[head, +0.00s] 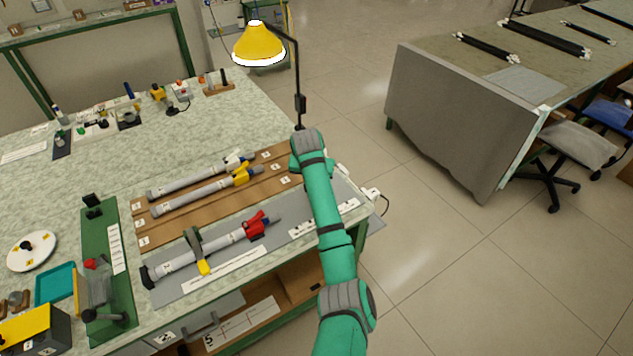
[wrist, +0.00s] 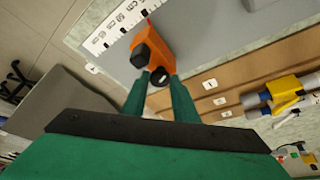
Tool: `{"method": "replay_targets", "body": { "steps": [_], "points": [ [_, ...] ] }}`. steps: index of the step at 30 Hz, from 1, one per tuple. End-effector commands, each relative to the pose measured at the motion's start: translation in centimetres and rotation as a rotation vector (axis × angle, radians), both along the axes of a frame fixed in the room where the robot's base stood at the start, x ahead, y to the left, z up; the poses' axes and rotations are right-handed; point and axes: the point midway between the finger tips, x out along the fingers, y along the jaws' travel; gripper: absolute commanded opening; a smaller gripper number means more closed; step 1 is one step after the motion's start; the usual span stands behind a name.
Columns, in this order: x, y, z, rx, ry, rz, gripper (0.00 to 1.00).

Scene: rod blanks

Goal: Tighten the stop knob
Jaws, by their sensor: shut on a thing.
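An orange stop block (wrist: 155,38) sits beside a white centimetre ruler (wrist: 116,28) in the wrist view. A black square-ended part (wrist: 145,53) is on its left. The black round stop knob (wrist: 158,76) is on its near side. My gripper (wrist: 160,84) has its two green fingers on either side of this knob and is shut on it. In the head view my green arm hides the block, the knob and my fingers. Whether the knob is tight cannot be seen.
A brown rack (head: 275,155) with numbered rows holds grey rods. Open floor (head: 450,270) lies right of the bench.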

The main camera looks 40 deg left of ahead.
Motion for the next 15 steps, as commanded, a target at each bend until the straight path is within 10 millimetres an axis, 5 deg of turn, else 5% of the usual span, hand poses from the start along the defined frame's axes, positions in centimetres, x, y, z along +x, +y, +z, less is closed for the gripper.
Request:
{"method": "replay_targets", "body": {
  "steps": [15],
  "points": [
    [-0.12,0.56,0.10,0.001,-0.001,-0.357,0.04]
  ]
}}
